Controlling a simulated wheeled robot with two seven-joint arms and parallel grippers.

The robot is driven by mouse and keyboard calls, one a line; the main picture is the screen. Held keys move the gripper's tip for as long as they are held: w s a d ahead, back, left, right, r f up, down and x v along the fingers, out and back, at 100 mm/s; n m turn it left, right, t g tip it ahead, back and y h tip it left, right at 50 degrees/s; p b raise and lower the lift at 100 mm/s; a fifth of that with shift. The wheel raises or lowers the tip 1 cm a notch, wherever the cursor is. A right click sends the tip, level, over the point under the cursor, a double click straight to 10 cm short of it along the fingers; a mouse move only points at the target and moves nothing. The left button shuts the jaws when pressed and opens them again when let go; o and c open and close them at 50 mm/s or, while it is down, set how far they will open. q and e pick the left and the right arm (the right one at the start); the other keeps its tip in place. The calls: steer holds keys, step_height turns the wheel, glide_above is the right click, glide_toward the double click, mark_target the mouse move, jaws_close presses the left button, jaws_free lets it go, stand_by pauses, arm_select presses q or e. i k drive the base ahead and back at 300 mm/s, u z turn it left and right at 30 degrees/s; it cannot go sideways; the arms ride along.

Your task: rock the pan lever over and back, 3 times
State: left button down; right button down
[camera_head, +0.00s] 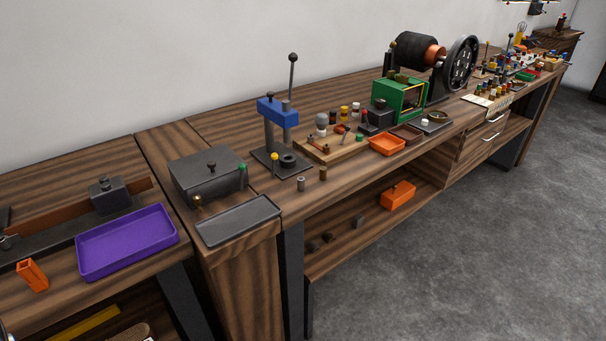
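No part labelled as the pan lever shows, and I cannot tell for sure which one it is. A shallow dark grey pan (238,221) lies at the front of the middle bench. Behind it sits a dark lidded box (208,176) with a small black knob. A short post with a brass-coloured knob (197,201) stands at the pan's back left, and a green-topped post (242,176) at its back right. A blue press (278,113) stands to the right, with a tall black-balled lever (291,75) pointing up. Neither of my grippers is in view.
A purple tray (127,241) and an orange holder (32,275) are on the left bench. A wooden board (331,148) with small parts, an orange tray (386,145) and a green machine (401,98) stand further right. The grey floor (450,260) in front is clear.

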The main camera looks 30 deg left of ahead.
mark_target(241, 167)
steer(key=z, duration=0.45)
steer(key=i, duration=1.05)
steer(key=u, duration=2.05)
